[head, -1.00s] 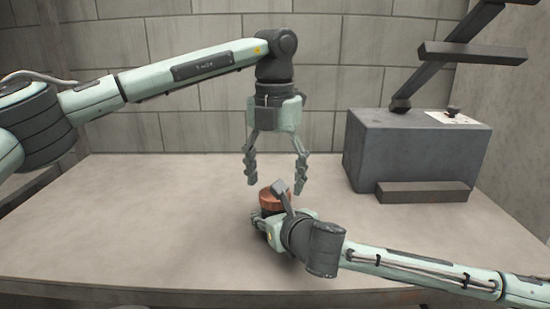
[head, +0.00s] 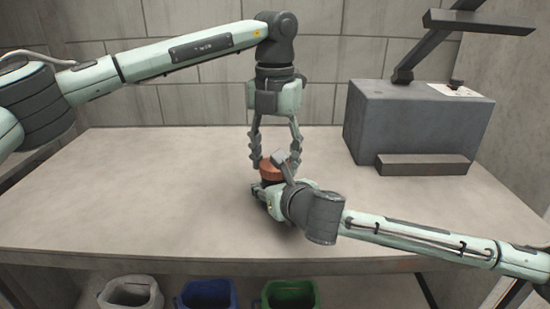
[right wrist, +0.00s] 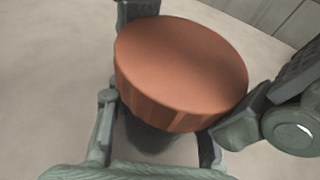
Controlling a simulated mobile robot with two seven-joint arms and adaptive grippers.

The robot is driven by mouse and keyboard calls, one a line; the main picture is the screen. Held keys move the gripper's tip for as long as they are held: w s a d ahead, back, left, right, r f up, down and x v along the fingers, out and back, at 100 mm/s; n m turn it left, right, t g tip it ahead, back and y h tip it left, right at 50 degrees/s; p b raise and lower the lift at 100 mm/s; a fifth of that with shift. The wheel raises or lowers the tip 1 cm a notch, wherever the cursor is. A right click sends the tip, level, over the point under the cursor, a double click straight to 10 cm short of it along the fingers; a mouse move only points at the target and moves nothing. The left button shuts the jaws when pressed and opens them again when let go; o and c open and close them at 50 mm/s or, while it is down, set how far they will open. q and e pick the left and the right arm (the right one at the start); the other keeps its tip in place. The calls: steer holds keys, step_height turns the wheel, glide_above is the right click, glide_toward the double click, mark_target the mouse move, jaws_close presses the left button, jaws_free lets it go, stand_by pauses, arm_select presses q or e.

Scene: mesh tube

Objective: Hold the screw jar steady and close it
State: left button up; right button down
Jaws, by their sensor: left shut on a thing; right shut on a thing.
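The screw jar stands upright on the table with its round copper-coloured lid (head: 270,172) on top. The lid shows large in the right wrist view (right wrist: 182,70). The dark jar body is mostly hidden under the lid and behind my right gripper. My left gripper (head: 275,163) points straight down from above, its fingers on either side of the lid and shut on it. My right gripper (head: 268,192) comes in low from the right and is shut on the jar body below the lid. Its fingertips are largely hidden in the head view.
A grey block (head: 415,125) with a slanted dark beam above it stands at the back right, a low bar (head: 423,165) before it. White (head: 130,293), blue (head: 206,294) and green (head: 291,294) bins sit below the table's front edge. The table's left side (head: 140,190) is clear.

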arm_select(q)
steer(key=m, duration=0.6)
steer(key=shift+m, duration=0.3)
steer(key=o, duration=1.3)
steer(key=shift+r, duration=2.25)
steer(key=shift+c, duration=0.5)
